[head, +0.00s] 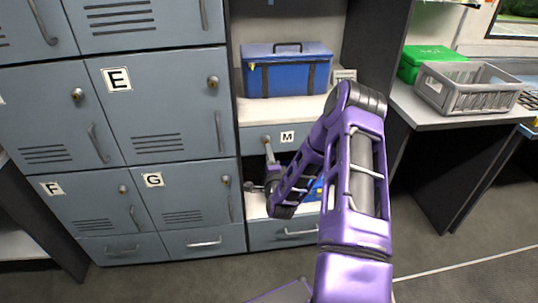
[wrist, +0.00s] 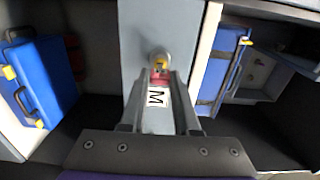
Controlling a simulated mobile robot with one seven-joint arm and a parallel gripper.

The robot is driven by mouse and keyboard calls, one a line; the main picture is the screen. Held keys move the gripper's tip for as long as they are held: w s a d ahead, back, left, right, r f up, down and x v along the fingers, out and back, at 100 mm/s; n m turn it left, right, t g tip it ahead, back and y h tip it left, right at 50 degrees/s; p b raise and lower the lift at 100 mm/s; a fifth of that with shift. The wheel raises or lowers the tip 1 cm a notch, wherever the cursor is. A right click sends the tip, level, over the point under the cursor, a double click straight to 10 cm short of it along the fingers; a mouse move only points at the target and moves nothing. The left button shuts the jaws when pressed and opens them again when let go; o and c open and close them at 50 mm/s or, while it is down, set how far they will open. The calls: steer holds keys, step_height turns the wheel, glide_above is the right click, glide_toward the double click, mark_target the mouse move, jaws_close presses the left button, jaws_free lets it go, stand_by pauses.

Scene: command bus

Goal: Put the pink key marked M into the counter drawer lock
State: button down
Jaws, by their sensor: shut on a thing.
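The counter drawer (head: 254,135) has a grey front with a white M label (head: 288,136). Its round brass lock (wrist: 160,58) shows in the wrist view straight ahead of my fingertips. My gripper (wrist: 160,80) is shut on the pink key (wrist: 160,77), of which only a small pink part shows between the fingertips. The key lies right at the lock face; I cannot tell whether its tip is inside. The M label also shows between my fingers in the wrist view. In the head view my arm hides much of the drawer's right side.
A blue toolbox (head: 286,72) stands on the counter above the drawer. Grey lockers (head: 160,105) with their own locks fill the left. An open shelf with a blue item lies below the drawer. A grey crate (head: 465,90) sits on the right desk.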

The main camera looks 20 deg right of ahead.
steer(key=shift+b+x, duration=1.2)
steer(key=shift+b, duration=0.1)
stand_by(2.1)
